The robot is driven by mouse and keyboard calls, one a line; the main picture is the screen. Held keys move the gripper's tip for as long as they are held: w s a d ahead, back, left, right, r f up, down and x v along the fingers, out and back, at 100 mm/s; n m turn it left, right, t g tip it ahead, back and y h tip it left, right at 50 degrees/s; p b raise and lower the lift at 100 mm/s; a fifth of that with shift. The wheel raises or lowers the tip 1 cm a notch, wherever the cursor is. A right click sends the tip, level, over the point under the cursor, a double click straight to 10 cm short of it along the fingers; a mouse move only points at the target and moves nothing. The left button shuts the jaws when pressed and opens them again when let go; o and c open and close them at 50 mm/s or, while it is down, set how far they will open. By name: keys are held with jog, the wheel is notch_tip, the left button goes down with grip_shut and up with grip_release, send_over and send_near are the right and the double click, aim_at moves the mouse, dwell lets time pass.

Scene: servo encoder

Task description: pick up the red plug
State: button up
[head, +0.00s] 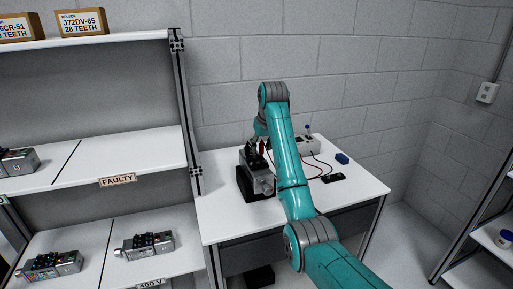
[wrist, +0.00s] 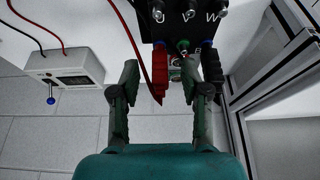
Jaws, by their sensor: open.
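The red plug (wrist: 158,84) hangs at the edge of a black terminal block marked U, V and W (wrist: 172,28), with a red cable running from it. In the wrist view my gripper (wrist: 160,70) is open, with one finger on each side of the red plug. No contact is clear. In the head view the red plug (head: 262,147) is a small red patch beside the servo motor (head: 260,178) on the table. My arm partly hides this area, and my gripper (head: 260,134) is hard to make out there.
A black plug (wrist: 212,68) sits close beside my right finger. A white box with a blue-tipped switch (wrist: 62,70) has red and black cables. On the table (head: 222,222) lie a black meter (head: 333,178) and a blue block (head: 342,158). Shelves with motors stand left.

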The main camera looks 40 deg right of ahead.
jog(key=shift+w+f, duration=0.1)
jog(key=shift+f, duration=0.1)
grip_shut()
